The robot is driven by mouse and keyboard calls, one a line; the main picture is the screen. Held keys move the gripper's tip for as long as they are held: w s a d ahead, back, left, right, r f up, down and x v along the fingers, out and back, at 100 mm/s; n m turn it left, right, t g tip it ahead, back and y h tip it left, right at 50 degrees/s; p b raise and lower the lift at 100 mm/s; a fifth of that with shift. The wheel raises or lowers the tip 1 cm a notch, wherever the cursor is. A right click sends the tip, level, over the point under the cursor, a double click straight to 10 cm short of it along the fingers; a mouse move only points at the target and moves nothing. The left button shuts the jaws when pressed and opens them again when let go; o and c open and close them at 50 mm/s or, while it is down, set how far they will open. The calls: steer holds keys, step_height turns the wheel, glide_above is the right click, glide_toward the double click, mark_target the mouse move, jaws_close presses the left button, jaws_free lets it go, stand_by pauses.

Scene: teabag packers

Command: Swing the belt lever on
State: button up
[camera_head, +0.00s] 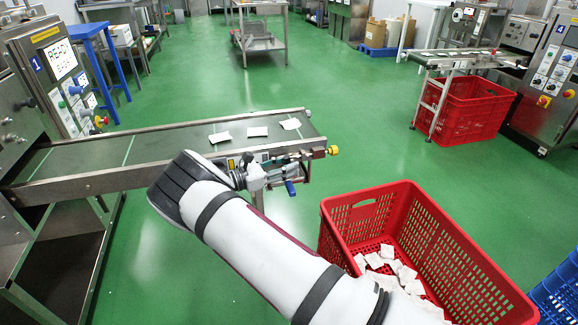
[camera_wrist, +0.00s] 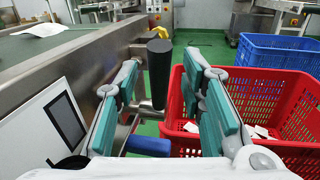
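The conveyor belt (camera_head: 170,145) runs from the left machine to a metal end near the picture's middle. At that end, in the wrist view, a black cylindrical handle (camera_wrist: 159,74) stands upright between my open fingers, apart from both pads. A blue handle (camera_wrist: 148,146) shows lower between the fingers; in the head view a blue handle (camera_head: 290,188) hangs below the belt end. I cannot tell which is the belt lever. My gripper (camera_head: 280,174) is beside the belt's near side, open in the wrist view (camera_wrist: 162,80). My wrist partly hides the belt frame.
A red crate (camera_head: 453,240) with several white teabags stands right of the belt end, close to my right finger. A blue crate (camera_wrist: 275,51) is beyond it. A yellow knob (camera_head: 333,150) sits at the belt end. Green floor is free beyond the belt.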

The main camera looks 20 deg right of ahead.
steer(key=shift+w+d, duration=0.1)
steer(key=shift+d, duration=0.5)
jaws_close()
